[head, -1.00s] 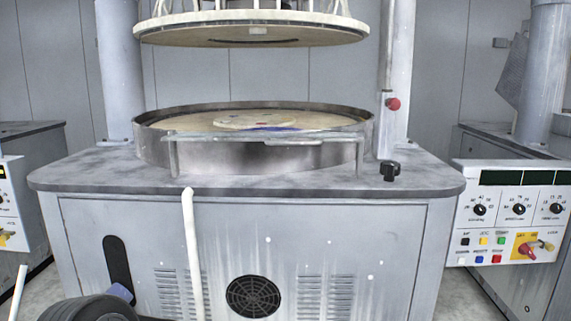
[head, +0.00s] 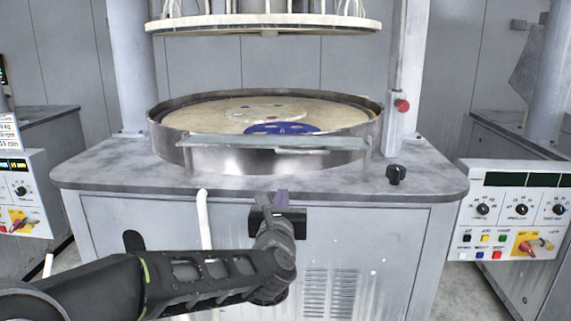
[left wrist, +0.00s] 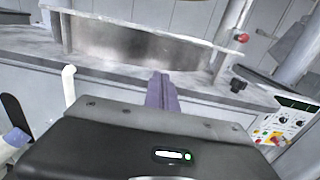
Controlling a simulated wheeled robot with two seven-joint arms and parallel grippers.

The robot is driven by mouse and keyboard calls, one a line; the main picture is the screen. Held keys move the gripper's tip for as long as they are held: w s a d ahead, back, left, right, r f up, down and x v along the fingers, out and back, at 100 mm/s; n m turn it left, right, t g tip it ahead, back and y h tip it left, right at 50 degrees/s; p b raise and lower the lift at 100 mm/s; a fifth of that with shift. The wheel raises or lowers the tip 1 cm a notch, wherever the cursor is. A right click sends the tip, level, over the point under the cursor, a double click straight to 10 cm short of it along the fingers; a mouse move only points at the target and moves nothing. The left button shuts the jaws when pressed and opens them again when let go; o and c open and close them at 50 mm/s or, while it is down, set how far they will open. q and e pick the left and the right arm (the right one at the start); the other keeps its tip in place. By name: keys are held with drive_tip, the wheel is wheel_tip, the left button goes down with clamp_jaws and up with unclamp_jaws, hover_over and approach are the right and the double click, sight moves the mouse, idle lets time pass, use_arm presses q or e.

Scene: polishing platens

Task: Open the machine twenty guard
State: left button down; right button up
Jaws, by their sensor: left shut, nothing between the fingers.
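The machine stands in front of me with a round metal basin (head: 230,158) on its top. The guard (head: 270,143) is a grey strip along the basin's front rim, with a post at its right end. My left gripper (head: 281,198) is in front of the machine, just below the front edge of its top and below the guard. Its purple-grey fingers are together with nothing between them, and apart from the guard. The left wrist view shows the fingers (left wrist: 160,92) pointing towards the basin. My right gripper is out of view. I see no number on the machine.
A round upper plate (head: 262,25) hangs above the basin. A blue disc (head: 280,129) lies inside it. A black knob (head: 396,175) and a red button (head: 402,105) are at the right. A control panel (head: 517,210) stands further right. A white upright pipe (head: 203,220) stands in front.

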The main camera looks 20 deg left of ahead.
use_arm(q)
drive_tip(key=w+a+r+p, duration=0.2)
drive_tip(key=w+r+p, duration=0.2)
drive_tip(key=w, duration=0.6)
drive_tip(key=shift+w+a, duration=0.25)
drive_tip(key=shift+a, duration=0.1)
